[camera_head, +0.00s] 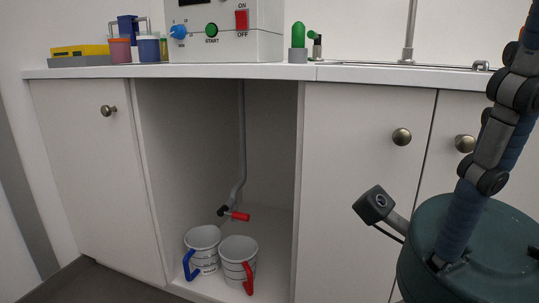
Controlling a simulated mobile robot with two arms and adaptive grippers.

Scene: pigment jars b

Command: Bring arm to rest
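Neither of my grippers can be made out in the head view. A dark blue jointed arm with black and grey joints runs down the right side. Its lower end meets a dark teal rounded body at the lower right, and no fingertips show there. No arm comes in from the left.
Two white mugs, one with a blue handle (203,246) and one with a red handle (238,258), stand in the open cabinet bay below a pipe with a red valve handle (238,216). Above, the countertop (345,74) holds a white machine (226,42) and several jars.

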